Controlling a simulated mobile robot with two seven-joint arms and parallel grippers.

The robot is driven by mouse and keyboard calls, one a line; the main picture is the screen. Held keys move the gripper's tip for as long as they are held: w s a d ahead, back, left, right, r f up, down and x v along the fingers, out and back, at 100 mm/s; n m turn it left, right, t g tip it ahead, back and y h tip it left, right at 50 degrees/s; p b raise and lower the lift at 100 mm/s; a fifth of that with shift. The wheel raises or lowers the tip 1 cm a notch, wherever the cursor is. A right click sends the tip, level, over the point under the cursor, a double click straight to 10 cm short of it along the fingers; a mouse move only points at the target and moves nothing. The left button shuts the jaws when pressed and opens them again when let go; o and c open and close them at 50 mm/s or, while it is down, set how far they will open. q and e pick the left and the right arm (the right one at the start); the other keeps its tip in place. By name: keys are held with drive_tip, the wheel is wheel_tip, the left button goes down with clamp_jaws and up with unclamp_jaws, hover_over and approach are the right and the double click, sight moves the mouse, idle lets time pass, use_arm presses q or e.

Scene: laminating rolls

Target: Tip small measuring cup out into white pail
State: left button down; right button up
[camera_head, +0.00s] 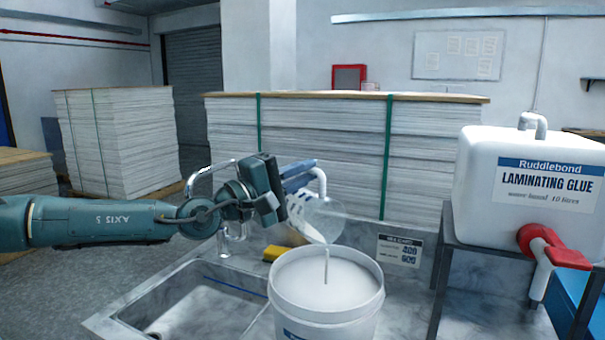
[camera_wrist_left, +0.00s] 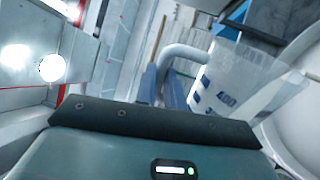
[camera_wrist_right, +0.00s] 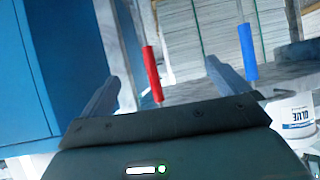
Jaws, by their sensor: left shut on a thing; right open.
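A clear small measuring cup (camera_head: 328,218) with some white liquid is tipped over the white pail (camera_head: 326,318). A thin white stream runs from its lip to the pale liquid in the pail. My left gripper (camera_head: 298,180) is shut on the cup's white handle, above and left of the pail. In the left wrist view the cup (camera_wrist_left: 232,92) shows blue markings, including 400, and its handle (camera_wrist_left: 186,54) sits between the fingers (camera_wrist_left: 166,86). My right gripper (camera_wrist_right: 165,90) is open and empty in the right wrist view, and is outside the head view.
A sink (camera_head: 205,300) lies left of the pail, with a yellow sponge (camera_head: 272,253) behind. A card (camera_head: 399,250) stands on the counter. A glue tank (camera_head: 530,180) with a red tap (camera_head: 550,246) stands right. Red (camera_wrist_right: 152,75) and blue (camera_wrist_right: 247,50) rods show in the right wrist view.

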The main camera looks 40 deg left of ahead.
use_arm(q)
drive_tip(key=shift+s+d+r+m+h+p, duration=0.15)
drive_tip(key=shift+d+r+m, duration=0.05)
drive_tip(key=shift+d+m, duration=0.35)
drive_tip(key=shift+s+d+r+m+h+p, duration=0.15)
drive_tip(key=shift+d+m, duration=0.3)
drive_tip(key=shift+m, duration=0.1)
drive_tip(key=shift+b, duration=0.3)
idle(0.5)
drive_tip(key=shift+g, duration=0.3)
drive_tip(key=shift+s+d+m, duration=0.15)
drive_tip(key=shift+d+m, duration=0.35)
drive_tip(key=shift+m, duration=0.1)
drive_tip(key=shift+s+d+r+m+h+b, duration=0.2)
drive_tip(key=shift+d+m+h+b, duration=0.15)
drive_tip(key=shift+d+m, duration=0.25)
drive_tip(key=shift+a+b, duration=0.1)
drive_tip(key=shift+b, duration=0.4)
idle(2.6)
